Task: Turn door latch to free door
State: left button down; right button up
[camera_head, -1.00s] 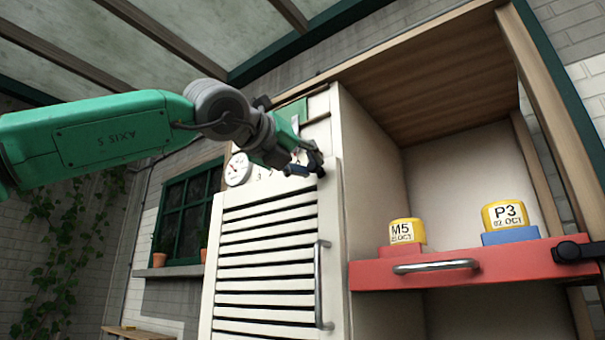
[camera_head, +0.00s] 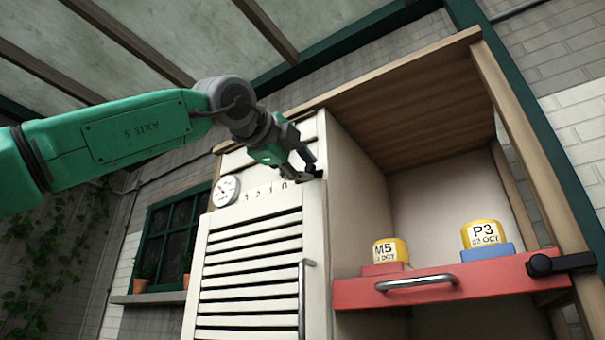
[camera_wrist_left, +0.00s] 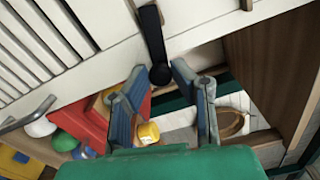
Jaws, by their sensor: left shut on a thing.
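The white slatted door (camera_head: 250,270) stands upright and looks closed in the left part of the cabinet, with a metal bar handle (camera_head: 302,300) on its right side. My left gripper (camera_head: 306,166) is at the door's top right corner. In the left wrist view the dark latch (camera_wrist_left: 152,35) is a narrow bar with a rounded end on the white front. Its lower end lies between the blue fingertips of my left gripper (camera_wrist_left: 162,76), which is shut on it. In the head view the gripper mostly hides the latch. My right gripper is not in view.
A round dial (camera_head: 226,190) is above the door's left side.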

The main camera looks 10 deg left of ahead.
pick_arm(q)
jog(key=shift+r+n, duration=0.4)
jog(key=shift+n, duration=0.7)
jog(key=shift+r, duration=0.1)
jog(key=c, duration=1.4)
grip_release()
jog(key=shift+w, duration=0.35)
jog(key=v, duration=1.1)
jog(key=shift+s+a, duration=0.25)
jog(key=shift+s, duration=0.05)
jog(key=shift+s+d, duration=0.1)
jog(key=shift+d, duration=0.15)
jog(key=shift+a+f, duration=0.1)
jog(key=shift+f, duration=0.1)
